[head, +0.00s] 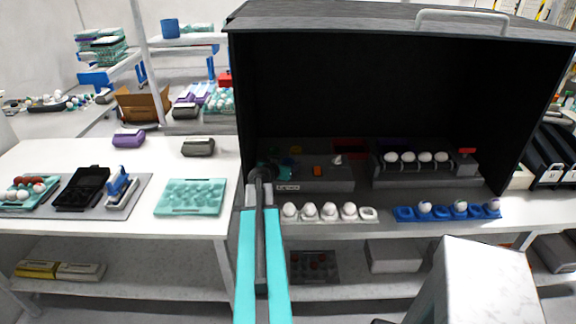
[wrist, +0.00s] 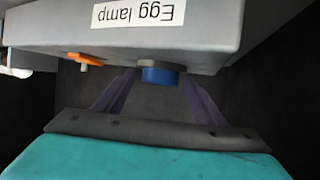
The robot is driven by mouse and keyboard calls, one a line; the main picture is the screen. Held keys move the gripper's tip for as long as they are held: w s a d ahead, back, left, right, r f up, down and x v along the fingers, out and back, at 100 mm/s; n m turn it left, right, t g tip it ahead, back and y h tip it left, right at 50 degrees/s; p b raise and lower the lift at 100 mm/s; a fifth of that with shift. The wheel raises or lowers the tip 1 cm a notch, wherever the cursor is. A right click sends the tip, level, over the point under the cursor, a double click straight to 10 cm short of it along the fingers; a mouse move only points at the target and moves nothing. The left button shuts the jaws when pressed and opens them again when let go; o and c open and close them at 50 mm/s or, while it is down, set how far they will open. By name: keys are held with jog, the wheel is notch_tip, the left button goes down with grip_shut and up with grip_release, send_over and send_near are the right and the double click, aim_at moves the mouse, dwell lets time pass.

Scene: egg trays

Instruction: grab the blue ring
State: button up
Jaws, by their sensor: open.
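The blue ring (wrist: 160,76) sits on the face of a grey box (wrist: 190,38) labelled "Egg lamp", which appears upside down in the wrist view. My gripper (wrist: 158,85) is open, with one dark finger on each side of the ring. The ring lies between the fingertips; I cannot tell whether they touch it. In the head view, my gripper (head: 263,172) is at the left front of the black-walled booth, beside the egg lamp box (head: 325,184). I cannot make out the ring there.
An orange part (wrist: 85,59) juts from the lamp box. In the head view, a white egg tray (head: 328,220) and a blue egg tray (head: 447,214) lie in front of the booth. A teal tray (head: 190,197) is on the left table. The booth's left wall (head: 238,110) is close to my gripper.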

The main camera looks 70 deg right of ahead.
jog(key=c, duration=1.1)
jog(key=shift+r, duration=0.2)
jog(key=shift+r+b, duration=0.7)
jog(key=shift+r, duration=0.35)
jog(key=s+a+r, duration=0.1)
jog(key=s, duration=0.3)
jog(key=s+a+r+b, duration=0.1)
jog(key=s+a, duration=0.1)
jog(key=s, duration=0.2)
jog(key=s+a, duration=0.2)
jog(key=s, duration=0.2)
jog(key=shift+s+r+b, duration=0.3)
jog(key=shift+s+r, duration=0.1)
jog(key=s+p, duration=0.1)
jog(key=p, duration=0.3)
jog(key=shift+a+r, duration=0.1)
jog(key=shift+r, duration=0.05)
